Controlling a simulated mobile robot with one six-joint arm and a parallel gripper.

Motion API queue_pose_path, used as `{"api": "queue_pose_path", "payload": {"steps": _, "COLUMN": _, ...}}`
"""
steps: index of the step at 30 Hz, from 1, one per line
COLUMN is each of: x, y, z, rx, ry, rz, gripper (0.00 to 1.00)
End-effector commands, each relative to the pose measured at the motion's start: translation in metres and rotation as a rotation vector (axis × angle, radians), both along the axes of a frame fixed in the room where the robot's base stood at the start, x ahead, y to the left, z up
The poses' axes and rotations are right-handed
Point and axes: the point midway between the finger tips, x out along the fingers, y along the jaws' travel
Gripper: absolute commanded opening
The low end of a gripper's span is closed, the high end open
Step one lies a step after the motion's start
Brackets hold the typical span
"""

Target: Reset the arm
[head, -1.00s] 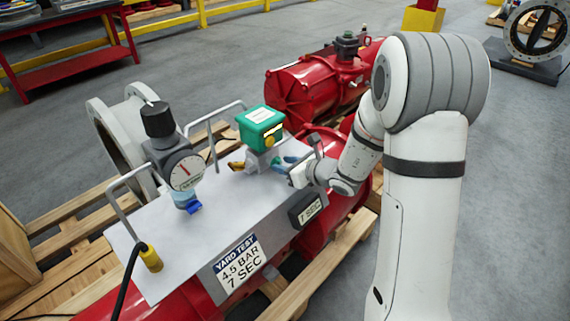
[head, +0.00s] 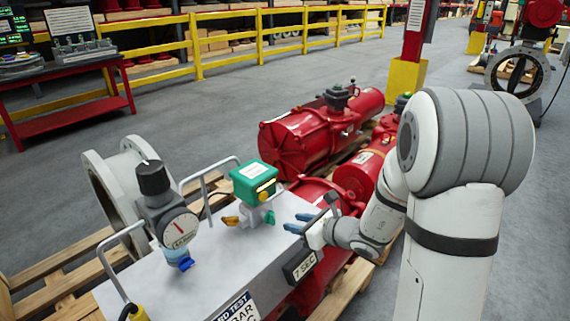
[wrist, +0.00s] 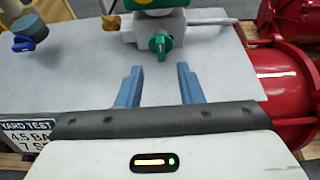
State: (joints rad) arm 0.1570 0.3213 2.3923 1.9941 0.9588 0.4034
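My arm (head: 455,220) reaches in from the right in the head view. My gripper (head: 300,222) is just above the grey test panel's right part (head: 222,262). In the wrist view my gripper (wrist: 156,80) shows two blue fingers held apart with nothing between them. A green-topped valve unit (head: 255,184) stands on the panel, left of the fingertips. Its small green knob (wrist: 159,44) lies ahead of the fingers, apart from them, in the wrist view.
A gauge with a black knob (head: 170,215) and a metal handle (head: 205,180) stand on the panel. Red actuators (head: 305,145) lie behind on pallets. A red bench (head: 75,100) and yellow railing (head: 235,50) are farther back. Grey floor between is clear.

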Motion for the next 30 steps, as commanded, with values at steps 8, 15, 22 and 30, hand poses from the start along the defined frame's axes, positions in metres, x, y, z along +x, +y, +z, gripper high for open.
{"api": "queue_pose_path", "payload": {"steps": 8, "x": -0.045, "y": 0.03, "z": 0.057, "rx": -0.188, "ry": -0.124, "rz": 0.3, "gripper": 0.34}}
{"api": "queue_pose_path", "payload": {"steps": 15, "x": -0.124, "y": 0.043, "z": 0.111, "rx": -0.536, "ry": -0.326, "rz": 0.774, "gripper": 0.34}}
{"api": "queue_pose_path", "payload": {"steps": 22, "x": -0.186, "y": 0.017, "z": 0.151, "rx": -0.905, "ry": -0.5, "rz": 1.204, "gripper": 0.34}}
{"api": "queue_pose_path", "payload": {"steps": 30, "x": -0.227, "y": -0.043, "z": 0.198, "rx": -1.353, "ry": -0.628, "rz": 1.652, "gripper": 0.34}}
